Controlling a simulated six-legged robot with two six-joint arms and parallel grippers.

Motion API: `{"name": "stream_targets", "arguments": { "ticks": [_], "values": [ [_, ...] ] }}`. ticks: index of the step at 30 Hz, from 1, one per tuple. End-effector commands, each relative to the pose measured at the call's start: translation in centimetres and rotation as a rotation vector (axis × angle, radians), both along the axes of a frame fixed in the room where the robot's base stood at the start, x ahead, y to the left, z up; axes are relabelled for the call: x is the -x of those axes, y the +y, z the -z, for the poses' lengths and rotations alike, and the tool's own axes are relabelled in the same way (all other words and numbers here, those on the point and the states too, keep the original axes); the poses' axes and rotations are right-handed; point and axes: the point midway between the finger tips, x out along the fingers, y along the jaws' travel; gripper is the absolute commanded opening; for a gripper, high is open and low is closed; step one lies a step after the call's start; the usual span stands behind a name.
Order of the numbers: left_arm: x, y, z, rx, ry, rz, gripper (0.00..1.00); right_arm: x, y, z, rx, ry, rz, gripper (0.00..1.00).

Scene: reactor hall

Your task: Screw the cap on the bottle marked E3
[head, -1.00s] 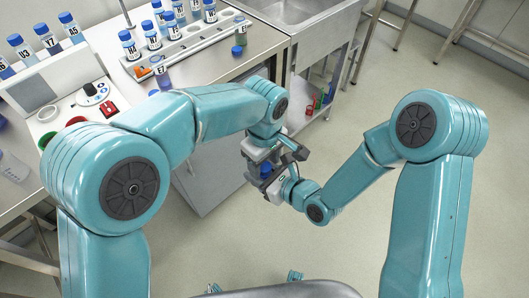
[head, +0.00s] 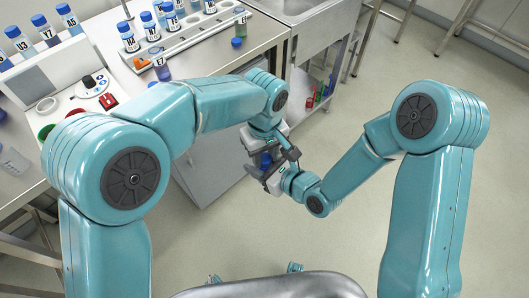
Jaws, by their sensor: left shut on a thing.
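A small blue cap (head: 266,160) shows in the head view between my two grippers, in front of the bench. My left gripper (head: 260,143) is shut just above it in the picture and appears to have hold of it. My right gripper (head: 270,177) comes in from the lower right, close under the cap. Its fingers are partly hidden, and I cannot tell whether they are shut. No bottle body shows clearly between the grippers, and no label E3 can be read there.
A rack (head: 185,40) with several blue-capped bottles stands on the bench.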

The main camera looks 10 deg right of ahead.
Motion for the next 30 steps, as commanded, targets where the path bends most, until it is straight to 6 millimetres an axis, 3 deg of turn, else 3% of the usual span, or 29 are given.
{"name": "stream_targets", "arguments": {
  "ticks": [5,6,8,16,24,30],
  "values": [
    [0.0,0.0,0.0,-0.001,0.0,-0.002,0.0,0.0,0.0,0.0,0.0,0.0,0.0,0.0],
    [0.0,0.0,0.0,-0.001,0.0,-0.002,0.42,0.0,0.0,0.0,0.0,0.0,0.0,0.0],
    [0.0,0.0,0.0,-0.001,0.0,-0.002,0.61,0.0,0.0,0.0,0.0,0.0,0.0,0.0],
    [0.0,-0.1,-0.3,0.002,-0.001,-0.003,0.61,0.0,0.1,0.0,0.0,-0.001,-0.003,0.0],
    [0.0,-0.1,-3.7,0.004,-0.004,-0.003,0.61,0.0,0.0,0.0,0.0,0.0,-0.001,0.0],
    [0.1,-0.1,-4.6,0.001,0.001,-0.003,0.61,0.0,0.0,0.0,0.0,0.0,0.0,0.0]
  ]
}}
